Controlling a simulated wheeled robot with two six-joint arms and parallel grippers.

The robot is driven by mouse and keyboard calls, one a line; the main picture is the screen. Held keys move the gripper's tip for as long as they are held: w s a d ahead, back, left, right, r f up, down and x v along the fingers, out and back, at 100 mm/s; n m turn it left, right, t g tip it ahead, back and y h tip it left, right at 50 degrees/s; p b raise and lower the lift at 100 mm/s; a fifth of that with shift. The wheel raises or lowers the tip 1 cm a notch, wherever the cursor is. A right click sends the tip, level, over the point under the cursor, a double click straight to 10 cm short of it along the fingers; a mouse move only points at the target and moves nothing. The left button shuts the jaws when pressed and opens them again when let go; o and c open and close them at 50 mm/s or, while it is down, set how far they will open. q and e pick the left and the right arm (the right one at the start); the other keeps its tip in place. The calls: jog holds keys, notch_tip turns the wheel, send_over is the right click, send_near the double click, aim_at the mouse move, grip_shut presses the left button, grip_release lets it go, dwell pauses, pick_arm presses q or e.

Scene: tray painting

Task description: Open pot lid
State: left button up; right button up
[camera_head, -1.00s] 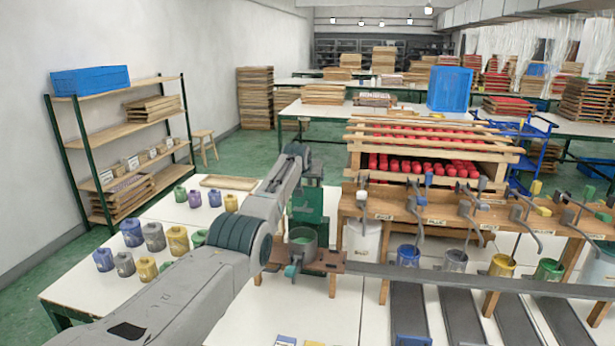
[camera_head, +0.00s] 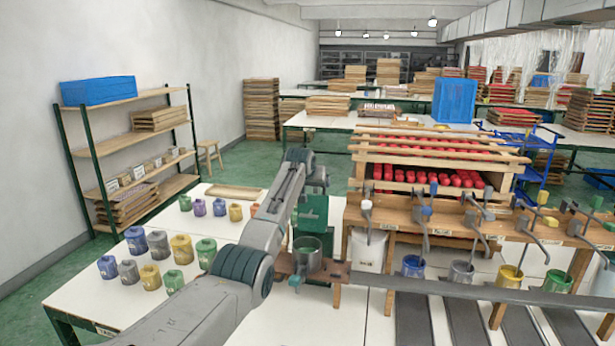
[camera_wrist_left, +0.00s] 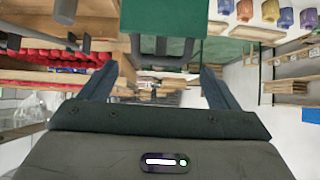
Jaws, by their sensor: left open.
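A small grey-green pot (camera_head: 307,256) sits in a brown wooden stand in the head view, a little right of my left arm. A dark green panel (camera_head: 312,214) stands just above and behind its rim; I cannot tell whether it is the lid. A green panel (camera_wrist_left: 165,17) with grey parts below it also shows at the top of the left wrist view. My left gripper (camera_wrist_left: 156,68) is open, its two dark fingers apart with nothing visibly clamped between them. In the head view its fingers are hidden. My right gripper is not in view.
Several paint jars (camera_head: 152,275) stand on the white table left of my arm. A wooden rack of red pieces (camera_head: 440,180) and a bench with paint pots, such as a blue one (camera_head: 413,266), stand on the right. A long grey bar (camera_head: 450,290) crosses right of the pot.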

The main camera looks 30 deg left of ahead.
pick_arm(q)
jog(key=b+v, duration=0.3)
jog(key=v, duration=0.5)
jog(key=shift+s+r, duration=0.15)
jog(key=shift+s, duration=0.05)
jog(key=shift+d, duration=0.1)
